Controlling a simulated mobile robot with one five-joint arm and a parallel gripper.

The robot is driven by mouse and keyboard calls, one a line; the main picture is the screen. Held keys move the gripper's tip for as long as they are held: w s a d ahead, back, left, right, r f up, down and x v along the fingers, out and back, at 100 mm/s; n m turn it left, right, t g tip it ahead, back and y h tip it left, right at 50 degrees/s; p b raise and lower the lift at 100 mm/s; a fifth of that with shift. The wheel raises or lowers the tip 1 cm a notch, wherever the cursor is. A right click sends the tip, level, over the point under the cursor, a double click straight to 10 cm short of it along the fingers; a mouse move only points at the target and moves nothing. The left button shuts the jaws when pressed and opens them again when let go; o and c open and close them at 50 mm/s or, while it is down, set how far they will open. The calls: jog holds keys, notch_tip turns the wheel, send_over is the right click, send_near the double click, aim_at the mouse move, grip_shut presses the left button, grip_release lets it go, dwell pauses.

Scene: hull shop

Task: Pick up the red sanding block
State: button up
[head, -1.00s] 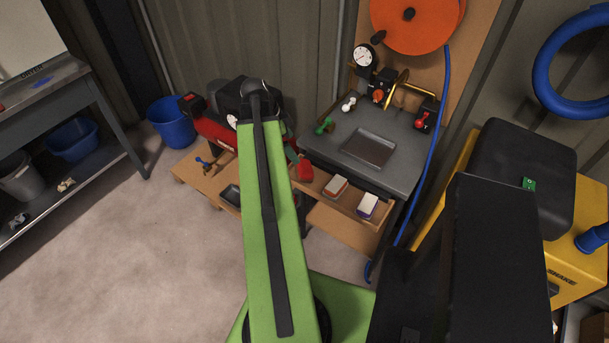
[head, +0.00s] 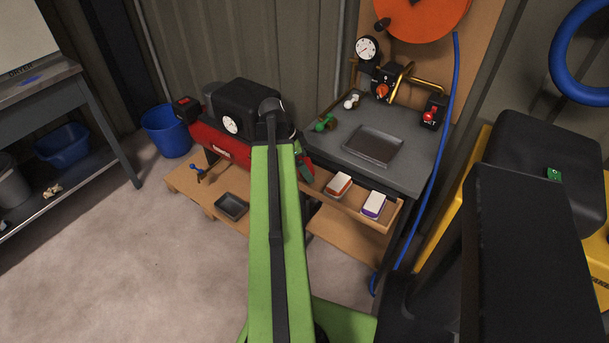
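The red sanding block (head: 339,184), with a pale top and red lower edge, lies in a shallow wooden tray (head: 393,218) at the front of the grey workbench. A similar block with a purple edge (head: 373,205) lies just to its right in the same tray. My green arm rises through the middle of the head view, left of both blocks.
A grey bench (head: 415,168) with a shallow metal tray (head: 373,147) stands behind the blocks. A red and black compressor (head: 222,140) stands behind my arm. A small dark tray (head: 231,206) sits on the low wooden platform. A blue hose (head: 433,190) hangs at right. The left floor is clear.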

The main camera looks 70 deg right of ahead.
jog(key=c, duration=1.5)
jog(key=shift+r+p, duration=0.55)
jog(key=shift+p, duration=0.1)
notch_tip(320, 180, up, 4)
jog(key=p, duration=0.4)
jog(key=s+d+r+p, duration=0.1)
jog(key=s+r+p, duration=0.5)
jog(key=s, duration=0.5)
jog(key=shift+s+d, duration=0.3)
jog(key=shift+s, duration=0.05)
jog(key=shift+s, duration=0.1)
